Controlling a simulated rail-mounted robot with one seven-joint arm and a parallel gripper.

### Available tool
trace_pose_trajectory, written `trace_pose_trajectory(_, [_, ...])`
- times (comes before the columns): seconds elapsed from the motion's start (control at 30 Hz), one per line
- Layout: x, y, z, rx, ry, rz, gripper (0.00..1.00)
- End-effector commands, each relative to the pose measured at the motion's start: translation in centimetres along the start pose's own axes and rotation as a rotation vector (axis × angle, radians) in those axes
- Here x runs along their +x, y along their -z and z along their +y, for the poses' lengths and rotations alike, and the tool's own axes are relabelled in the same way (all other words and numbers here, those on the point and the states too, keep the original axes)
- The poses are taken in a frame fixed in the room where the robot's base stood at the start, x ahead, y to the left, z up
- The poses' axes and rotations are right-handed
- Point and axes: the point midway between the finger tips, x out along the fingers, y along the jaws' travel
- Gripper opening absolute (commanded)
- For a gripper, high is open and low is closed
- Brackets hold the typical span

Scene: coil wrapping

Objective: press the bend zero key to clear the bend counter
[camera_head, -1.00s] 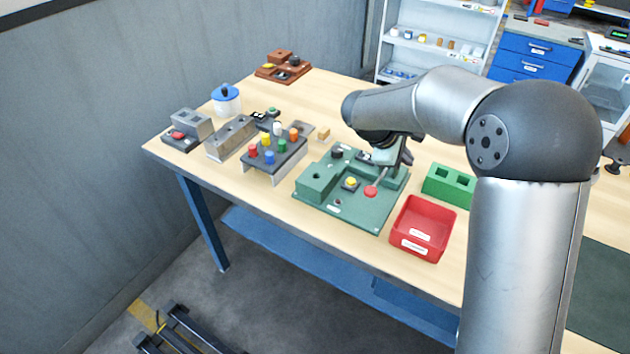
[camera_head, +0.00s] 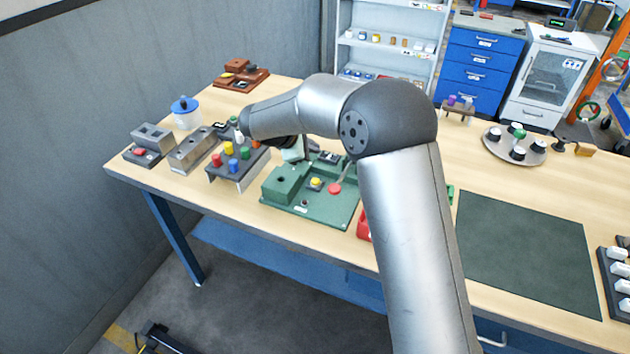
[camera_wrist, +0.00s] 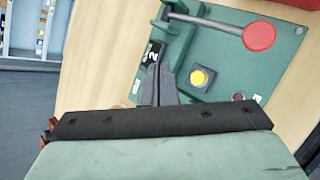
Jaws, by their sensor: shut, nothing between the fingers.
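The green bending fixture (camera_head: 330,211) stands on the bench under my arm. It carries a yellow button (camera_head: 316,183) on a dark base, seen in the wrist view too (camera_wrist: 202,77). A lever with a red knob (camera_head: 335,188) also shows in the wrist view (camera_wrist: 260,36). A small black counter display (camera_head: 328,157) sits at the fixture's back; in the wrist view (camera_wrist: 152,52) it lies just beyond my fingertips. I cannot read a key label. My gripper (camera_wrist: 157,82) is shut and empty, above the fixture, its tips left of the yellow button in the wrist view.
A rack of coloured pegs (camera_head: 237,170) stands left of the fixture, with grey blocks (camera_head: 190,150) further left. A red bin (camera_head: 363,226) is partly hidden behind my arm. A dark green mat (camera_head: 525,250) lies clear on the right.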

Motion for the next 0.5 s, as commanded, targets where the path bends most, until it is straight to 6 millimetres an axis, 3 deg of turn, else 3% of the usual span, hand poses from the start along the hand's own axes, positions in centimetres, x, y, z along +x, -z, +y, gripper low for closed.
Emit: trace_pose_trajectory(0.5, [4.7, 3.4, -3.5, -0.001, 0.002, 0.000, 0.00])
